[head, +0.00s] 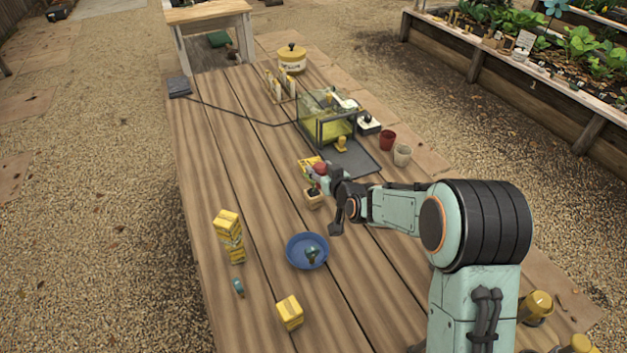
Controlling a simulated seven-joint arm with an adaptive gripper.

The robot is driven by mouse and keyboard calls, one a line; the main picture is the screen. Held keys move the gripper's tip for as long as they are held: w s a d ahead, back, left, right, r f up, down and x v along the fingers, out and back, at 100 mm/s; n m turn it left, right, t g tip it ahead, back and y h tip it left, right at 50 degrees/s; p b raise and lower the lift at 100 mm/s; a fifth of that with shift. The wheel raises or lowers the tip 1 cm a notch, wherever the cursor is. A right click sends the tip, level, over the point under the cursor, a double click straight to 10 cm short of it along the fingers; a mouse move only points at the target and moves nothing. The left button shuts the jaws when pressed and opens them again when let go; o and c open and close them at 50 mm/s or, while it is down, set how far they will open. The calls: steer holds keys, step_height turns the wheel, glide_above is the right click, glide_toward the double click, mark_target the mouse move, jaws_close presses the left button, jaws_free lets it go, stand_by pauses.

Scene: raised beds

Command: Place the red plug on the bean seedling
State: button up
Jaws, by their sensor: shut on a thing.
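My gripper (325,184) is low over the middle of the table, at the end of my arm reaching in from the right. It is shut on a small red thing (320,168), which looks like the red plug; only its rounded red part shows clearly. A small wooden block (313,200) with a dark top is just below and beside the gripper, and a yellow box (309,163) is just behind it. Whether they touch the gripper cannot be told. I cannot make out the bean seedling for certain; the gripper hides part of this spot.
A blue bowl (292,253) holds a teal piece (312,253); another teal piece (239,288) lies nearby. Yellow boxes stand left (230,238) and in front (290,313). The table's left side is mostly clear.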

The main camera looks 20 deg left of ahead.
steer(key=w+a+f, duration=0.1)
steer(key=w+f, duration=0.1)
steer(key=w+a+f, duration=0.1)
steer(key=w+f, duration=0.1)
steer(key=w+a+f, duration=0.2)
steer(key=w+f, duration=0.1)
steer(key=shift+a+f, duration=0.1)
steer(key=shift+w+f, duration=0.15)
steer(key=shift+f, duration=0.7)
steer(key=shift+w+f, duration=0.1)
steer(key=shift+f, duration=0.75)
steer(key=o, duration=1.1)
steer(key=shift+f, duration=0.15)
steer(key=shift+c, duration=0.2)
steer(key=shift+s+r, duration=0.15)
steer(key=shift+r, duration=0.1)
steer(key=v, duration=1.1)
steer(key=shift+s+d+r, duration=0.2)
steer(key=shift+s, duration=0.05)
